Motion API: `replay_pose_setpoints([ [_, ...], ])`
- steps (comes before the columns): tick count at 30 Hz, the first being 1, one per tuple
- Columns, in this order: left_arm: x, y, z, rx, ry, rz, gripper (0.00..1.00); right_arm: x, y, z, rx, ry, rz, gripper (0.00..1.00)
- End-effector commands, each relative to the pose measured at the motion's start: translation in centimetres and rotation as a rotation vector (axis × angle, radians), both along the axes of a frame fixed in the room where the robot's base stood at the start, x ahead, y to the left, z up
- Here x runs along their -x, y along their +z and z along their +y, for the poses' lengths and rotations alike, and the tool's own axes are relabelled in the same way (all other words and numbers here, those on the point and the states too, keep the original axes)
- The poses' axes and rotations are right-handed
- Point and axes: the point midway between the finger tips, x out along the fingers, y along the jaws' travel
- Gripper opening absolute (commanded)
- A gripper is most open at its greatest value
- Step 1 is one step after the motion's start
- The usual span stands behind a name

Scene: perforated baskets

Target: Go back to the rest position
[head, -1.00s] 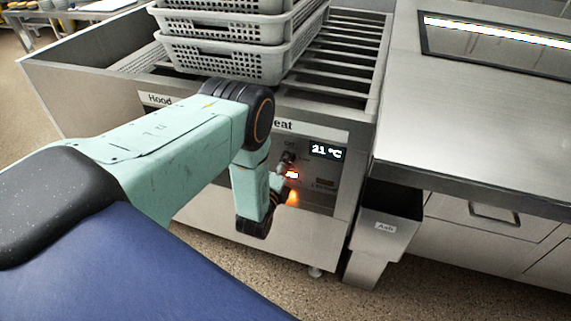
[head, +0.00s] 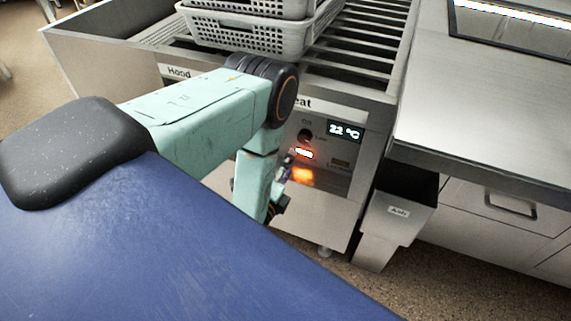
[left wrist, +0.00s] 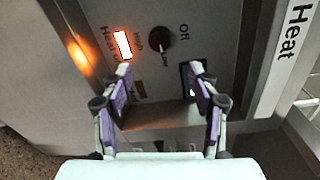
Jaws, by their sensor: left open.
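My left gripper (head: 284,184) is in front of the heater's control panel in the head view, partly hidden by my own arm. In the left wrist view the gripper (left wrist: 160,80) shows its two purple-padded fingers spread apart, with nothing between them. A black knob (left wrist: 160,42) is on the panel beyond the fingertips; it also shows in the head view (head: 305,135). A lit orange-white indicator (left wrist: 122,45) is beside the knob. The display (head: 345,131) reads 22 °C. My right gripper is not in view.
Grey perforated baskets (head: 250,36) are stacked on the heater's slatted top (head: 355,62). A metal bin labelled Ash (head: 398,212) stands right of the heater. A steel counter (head: 490,110) with drawers is at the right. Speckled floor shows below.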

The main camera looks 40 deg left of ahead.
Motion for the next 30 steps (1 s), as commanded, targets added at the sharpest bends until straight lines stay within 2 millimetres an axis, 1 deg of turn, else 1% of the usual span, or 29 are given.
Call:
replay_pose_setpoints([
  [3,0.9,0.1,-0.2,0.0,0.0,0.0,0.6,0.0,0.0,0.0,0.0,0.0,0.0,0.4],
  [6,1.2,0.1,-0.3,0.0,0.0,-0.001,0.6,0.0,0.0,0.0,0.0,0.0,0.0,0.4],
  [23,1.2,0.1,-0.3,0.011,-0.001,-0.003,0.6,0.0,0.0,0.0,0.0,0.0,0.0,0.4],
  [26,1.3,-0.4,-0.3,0.092,0.007,0.002,0.6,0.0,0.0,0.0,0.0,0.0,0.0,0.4],
  [29,1.8,-2.4,-0.4,0.273,0.033,0.054,0.6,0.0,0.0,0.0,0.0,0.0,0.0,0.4],
  [30,2.5,-3.6,-0.5,0.365,0.054,0.095,0.6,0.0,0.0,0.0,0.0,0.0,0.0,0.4],
])
